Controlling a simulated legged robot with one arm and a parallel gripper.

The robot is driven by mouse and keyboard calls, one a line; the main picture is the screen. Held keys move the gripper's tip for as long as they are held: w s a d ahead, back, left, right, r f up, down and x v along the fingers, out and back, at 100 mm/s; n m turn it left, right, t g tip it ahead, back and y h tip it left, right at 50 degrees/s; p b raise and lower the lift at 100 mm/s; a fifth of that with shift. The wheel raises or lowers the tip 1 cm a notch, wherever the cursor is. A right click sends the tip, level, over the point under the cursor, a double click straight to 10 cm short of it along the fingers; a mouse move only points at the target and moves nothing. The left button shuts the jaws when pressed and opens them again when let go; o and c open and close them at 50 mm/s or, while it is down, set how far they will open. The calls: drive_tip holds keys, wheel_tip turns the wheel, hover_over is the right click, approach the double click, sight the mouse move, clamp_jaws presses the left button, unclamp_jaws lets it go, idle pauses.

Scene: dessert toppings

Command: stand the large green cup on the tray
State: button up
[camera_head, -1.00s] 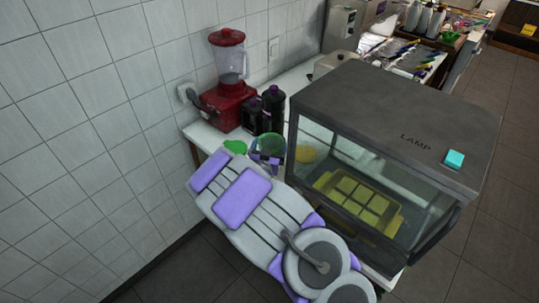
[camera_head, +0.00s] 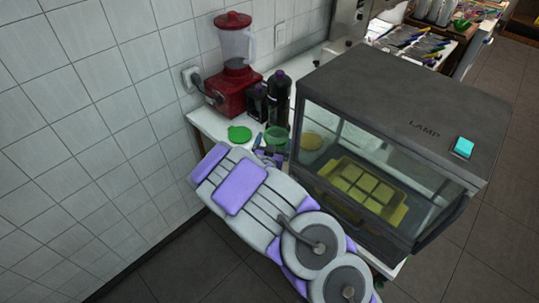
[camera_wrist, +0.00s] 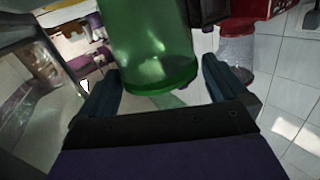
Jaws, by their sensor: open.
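A green see-through cup (camera_head: 277,136) stands on the white counter near the dark bottles; my gripper (camera_head: 267,155) partly hides it. A yellow tray (camera_head: 398,216) with several pale square pieces lies inside the glass-fronted cabinet. I cannot tell whether this is the task's tray.
The dark LAMP cabinet (camera_head: 400,100) stands right of the cup. A red blender (camera_head: 234,90) and black bottles (camera_head: 279,100) stand behind it. A flat green item (camera_head: 239,134) lies to its left. The tiled wall (camera_head: 90,120) bounds the left side.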

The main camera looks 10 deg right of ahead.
drive_tip(key=p+v, duration=0.1)
drive_tip(key=v, duration=0.9)
drive_tip(key=shift+s, duration=0.4)
